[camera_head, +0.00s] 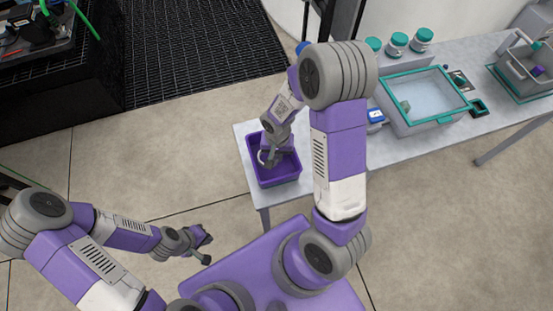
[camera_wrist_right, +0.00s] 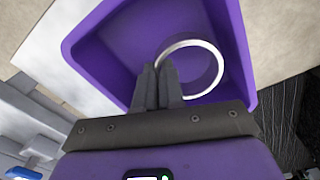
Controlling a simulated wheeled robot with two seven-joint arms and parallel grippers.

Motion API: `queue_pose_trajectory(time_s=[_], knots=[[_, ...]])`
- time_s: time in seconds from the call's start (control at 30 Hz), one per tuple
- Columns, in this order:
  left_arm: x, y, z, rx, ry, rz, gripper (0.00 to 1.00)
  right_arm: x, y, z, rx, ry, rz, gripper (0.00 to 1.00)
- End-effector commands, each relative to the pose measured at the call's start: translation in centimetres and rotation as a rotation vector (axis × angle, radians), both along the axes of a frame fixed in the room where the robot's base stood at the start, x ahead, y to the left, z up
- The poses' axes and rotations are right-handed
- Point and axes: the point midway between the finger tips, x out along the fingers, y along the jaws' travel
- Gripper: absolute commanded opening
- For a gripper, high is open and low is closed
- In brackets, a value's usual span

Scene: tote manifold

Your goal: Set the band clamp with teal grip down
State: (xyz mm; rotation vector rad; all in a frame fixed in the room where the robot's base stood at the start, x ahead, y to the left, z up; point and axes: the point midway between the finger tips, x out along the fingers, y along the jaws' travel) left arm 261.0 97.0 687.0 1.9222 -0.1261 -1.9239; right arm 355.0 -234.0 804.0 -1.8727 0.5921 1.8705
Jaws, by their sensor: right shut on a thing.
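The right gripper (camera_head: 272,152) is down inside a purple bin (camera_head: 277,181) at the left end of the table. In the right wrist view its two fingers (camera_wrist_right: 158,86) are shut on the wall of a round band clamp (camera_wrist_right: 217,62) with a pale rim. The ring is inside the outline of the purple bin (camera_wrist_right: 112,62); I cannot tell if it touches the floor. A pale arc of the clamp also shows in the head view (camera_head: 262,158). No teal grip is visible on it. The left gripper (camera_head: 208,249) is open and empty, away from the table.
On the table (camera_head: 392,150), right of my right arm, stand a teal-rimmed clear tote (camera_head: 440,121), a small blue-and-white device (camera_head: 376,116), several teal-lidded jars (camera_head: 397,42) and a grey carrier (camera_head: 526,72). Bare floor lies in front of the table.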

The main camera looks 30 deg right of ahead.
Motion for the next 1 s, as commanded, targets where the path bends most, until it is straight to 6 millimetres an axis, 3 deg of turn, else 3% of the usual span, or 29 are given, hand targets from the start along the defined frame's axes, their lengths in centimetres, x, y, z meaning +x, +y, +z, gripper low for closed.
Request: queue_pose_trajectory(time_s=[0.27, 0.63, 0.67, 0.8, 1.0], knots=[[0.0, 0.0, -1.1, 0.0, -0.001, 0.0, 0.0, -0.1, 0.0, -3.6, 0.0, 0.003, 0.001, 0.0], [0.0, 0.0, -1.5, 0.0, -0.001, 0.0, 0.0, 0.0, 0.0, -4.0, 0.0, 0.0, 0.0, 0.0], [0.0, 0.0, -1.5, 0.0, -0.001, 0.0, 0.0, 0.0, 0.0, -4.0, 0.0, 0.0, 0.0, 0.09], [0.0, 0.0, -1.4, 0.0, -0.001, 0.0, 0.0, 0.0, 0.0, -3.9, 0.001, 0.001, 0.0, 0.31], [0.0, 0.0, -1.4, 0.0, -0.001, 0.0, 0.0, 0.0, 0.0, -3.9, 0.001, 0.001, 0.0, 0.33]])
